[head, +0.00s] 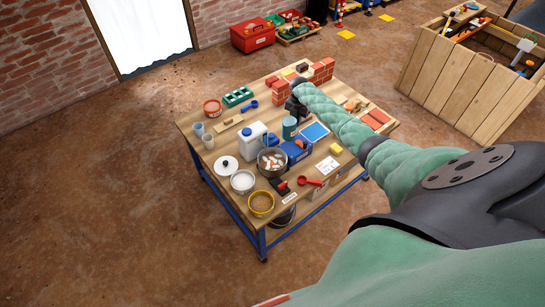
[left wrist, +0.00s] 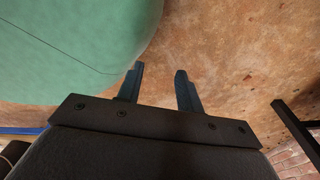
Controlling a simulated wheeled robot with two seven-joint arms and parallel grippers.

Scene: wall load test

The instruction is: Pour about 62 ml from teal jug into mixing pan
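The teal jug (head: 289,132) stands upright on the workbench (head: 232,150) in the head view. A dark metal pan (head: 262,170) with pale and orange pieces in it, probably the mixing pan, sits just left of and nearer than the jug. My right gripper (head: 294,110) is at the end of the green arm, just above and behind the jug. Its fingers are too small and dark to tell whether they are open or touch the jug. My left gripper (left wrist: 160,85) is open and empty in the left wrist view, over bare floor; the head view does not show it.
A white canister (head: 252,138) stands left of the jug, and a blue device (head: 298,151) right of the pan. A white bowl (head: 243,182), a yellow tub (head: 262,203) and a red scoop (head: 310,181) are nearer. Brick stacks (head: 281,91) stand behind.

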